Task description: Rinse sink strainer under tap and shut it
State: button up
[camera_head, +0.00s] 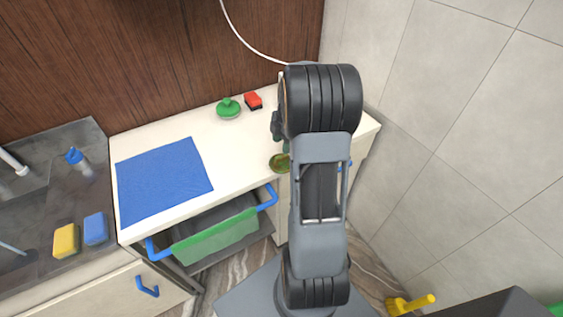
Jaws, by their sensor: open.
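The dark grey sink area (22,190) is at the left edge. A pale tap (12,161) reaches in there, cut off by the frame edge. I see no water running, though the view is small. I cannot pick out the strainer for sure. A small round olive-green item (279,163) lies on the white counter just left of my arm, partly covered by it. A green round item with a knob (228,108) stands further back. My raised arm hides my gripper, so its jaws do not show.
A blue cloth (163,180) covers the counter's left part. A blue-capped bottle (75,157), yellow sponge (66,240) and blue sponge (96,229) are by the sink. A red item (253,101) sits at the back. A tiled wall closes the right.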

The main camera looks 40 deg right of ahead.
aim_at(282, 155)
jog(key=shift+a+f+p, duration=0.15)
jog(key=shift+f+p, duration=0.25)
jog(key=shift+f, duration=1.25)
jog(key=shift+a+f+p, duration=0.15)
jog(key=shift+f+p, duration=0.2)
jog(key=shift+f, duration=1.3)
jog(key=shift+c, duration=0.3)
grip_shut()
jog(key=shift+r, duration=0.1)
